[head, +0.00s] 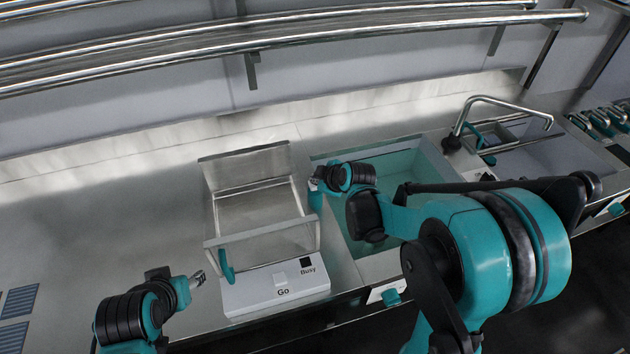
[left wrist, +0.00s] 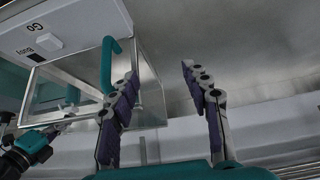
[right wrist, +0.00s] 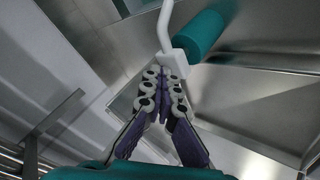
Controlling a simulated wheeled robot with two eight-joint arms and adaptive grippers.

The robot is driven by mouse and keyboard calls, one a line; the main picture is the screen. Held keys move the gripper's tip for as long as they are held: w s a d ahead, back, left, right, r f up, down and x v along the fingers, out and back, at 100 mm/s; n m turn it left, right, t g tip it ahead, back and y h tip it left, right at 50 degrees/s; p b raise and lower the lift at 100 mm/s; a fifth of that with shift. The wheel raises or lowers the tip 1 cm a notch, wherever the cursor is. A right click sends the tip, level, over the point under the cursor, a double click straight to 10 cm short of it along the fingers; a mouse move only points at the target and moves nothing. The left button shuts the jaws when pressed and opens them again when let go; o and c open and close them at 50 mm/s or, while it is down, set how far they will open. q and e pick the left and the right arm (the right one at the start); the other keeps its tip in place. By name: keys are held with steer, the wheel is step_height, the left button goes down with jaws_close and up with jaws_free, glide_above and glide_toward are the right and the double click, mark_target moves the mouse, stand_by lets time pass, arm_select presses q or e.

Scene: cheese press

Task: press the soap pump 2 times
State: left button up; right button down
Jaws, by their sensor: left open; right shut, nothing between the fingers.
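The soap pump, a teal cylinder with a white block and a bent white spout (right wrist: 172,62), shows at the top of the right wrist view. In the head view a teal part (head: 315,199) that looks like it stands between the clear-sided box and the sink, mostly hidden by my right gripper (head: 316,182). My right gripper's fingertips (right wrist: 163,74) are together and empty, right at the white block; I cannot tell whether they touch it. My left gripper (head: 197,279) is open and empty, left of the box; its spread fingers (left wrist: 160,70) show in the left wrist view.
The clear-sided press box (head: 262,238) with a teal handle (head: 227,266) stands on the counter. A white panel (head: 275,291) marked Go and Busy is in front. A teal-lined sink (head: 415,160) and a metal faucet (head: 505,103) are at the right. The counter's left side is mostly clear.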

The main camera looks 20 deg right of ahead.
steer(key=shift+r+p, duration=1)
steer(key=shift+r, duration=0.2)
step_height(320, 180, up, 5)
steer(key=p, duration=0.4)
stand_by(0.6)
